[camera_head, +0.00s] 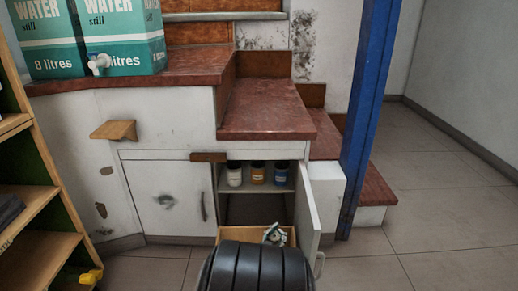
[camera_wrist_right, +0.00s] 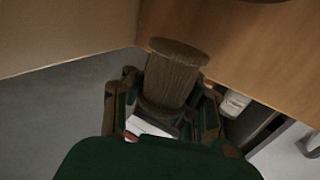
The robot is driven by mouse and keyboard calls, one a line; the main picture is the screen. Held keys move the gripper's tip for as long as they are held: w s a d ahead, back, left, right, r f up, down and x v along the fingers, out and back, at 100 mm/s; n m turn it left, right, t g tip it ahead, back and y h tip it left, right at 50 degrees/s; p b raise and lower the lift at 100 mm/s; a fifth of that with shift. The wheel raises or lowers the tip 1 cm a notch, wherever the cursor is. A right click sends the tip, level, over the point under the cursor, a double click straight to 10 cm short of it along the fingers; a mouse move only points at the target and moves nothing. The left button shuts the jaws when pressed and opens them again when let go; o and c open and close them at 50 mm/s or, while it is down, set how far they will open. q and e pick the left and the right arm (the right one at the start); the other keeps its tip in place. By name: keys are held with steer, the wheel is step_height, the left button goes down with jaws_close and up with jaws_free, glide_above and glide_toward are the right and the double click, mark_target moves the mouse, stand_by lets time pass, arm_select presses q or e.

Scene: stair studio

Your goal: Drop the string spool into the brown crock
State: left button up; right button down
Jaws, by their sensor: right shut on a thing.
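In the right wrist view, the brown string spool (camera_wrist_right: 174,72), a cylinder with a wider flat end, sits between the green and brown fingers of my right gripper (camera_wrist_right: 166,92). The gripper is shut on it. I cannot make out the spool there. I see no brown crock that I can identify in either view. My left gripper is not in view.
Three small jars, white (camera_head: 234,174), orange (camera_head: 258,173) and blue (camera_head: 281,174), stand on the cupboard shelf. The open cupboard door (camera_head: 308,205) stands right of the box, near a blue post (camera_head: 367,110). A wooden shelf unit (camera_head: 35,200) stands left. Floor is clear at right.

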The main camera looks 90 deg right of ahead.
steer(key=c, duration=1)
jaws_free()
steer(key=shift+r+p, duration=0.35)
steer(key=shift+p, duration=0.1)
step_height(320, 180, up, 6)
steer(key=p, duration=0.6)
steer(key=shift+w+a+r+n+t+y+b, duration=0.2)
steer(key=shift+w+a+r+n+t, duration=1.05)
steer(key=shift+w, duration=3.85)
steer(key=shift+w+a+r+n+t+y+b, duration=0.2)
steer(key=shift+w+a+n+t, duration=1.1)
steer(key=shift+w+t, duration=2.95)
steer(key=shift+w+a+r+n+t+y+b, duration=0.2)
steer(key=shift+w+a+r+n+t, duration=1)
steer(key=shift+w, duration=4.8)
